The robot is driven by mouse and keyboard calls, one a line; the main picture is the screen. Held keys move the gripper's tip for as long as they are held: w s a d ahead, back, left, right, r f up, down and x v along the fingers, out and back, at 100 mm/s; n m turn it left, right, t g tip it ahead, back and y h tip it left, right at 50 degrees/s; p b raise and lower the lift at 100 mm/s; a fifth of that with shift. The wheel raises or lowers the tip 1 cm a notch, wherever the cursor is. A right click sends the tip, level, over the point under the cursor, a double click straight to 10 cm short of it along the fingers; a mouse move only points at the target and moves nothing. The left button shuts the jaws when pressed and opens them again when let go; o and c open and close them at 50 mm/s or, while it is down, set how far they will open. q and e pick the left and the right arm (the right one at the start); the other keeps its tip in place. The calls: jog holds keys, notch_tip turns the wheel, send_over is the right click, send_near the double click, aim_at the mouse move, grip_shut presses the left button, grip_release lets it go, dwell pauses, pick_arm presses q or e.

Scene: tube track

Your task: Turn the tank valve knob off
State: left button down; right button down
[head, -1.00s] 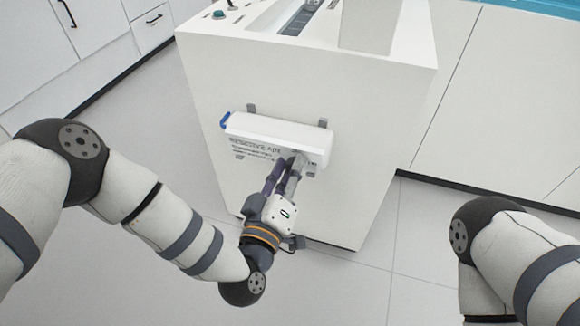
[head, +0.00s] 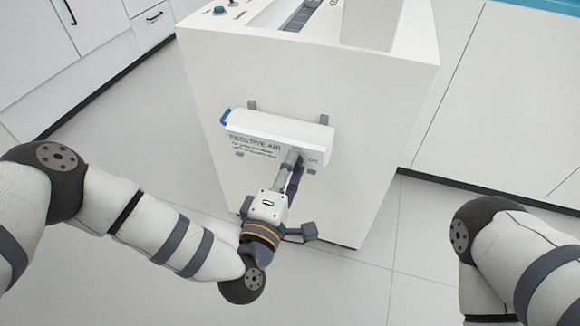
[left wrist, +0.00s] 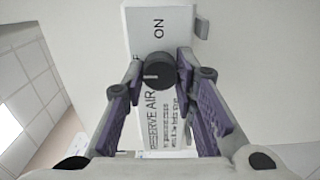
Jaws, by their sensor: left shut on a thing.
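The valve knob (left wrist: 158,70) is a dark round knob with a pale line on its face, shown in the left wrist view beside the word ON. The line points left in that picture. My left gripper (head: 294,160) reaches the front of the white cabinet, under the right end of a long white housing (head: 275,128). In the left wrist view its purple-padded fingers (left wrist: 159,66) stand on both sides of the knob, shut on it. In the head view the fingers mostly hide the knob. My right gripper is out of view; only part of that arm shows.
The RESERVE AIR label plate (head: 253,146) is left of my fingers on the white cabinet (head: 350,100). The housing has a blue left end (head: 225,117). A green button (head: 219,10) is on the cabinet top. The tiled floor (head: 345,285) in front is clear.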

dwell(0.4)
pick_arm(q)
jog(key=c, duration=1.3)
grip_release()
jog(key=v, duration=1.2)
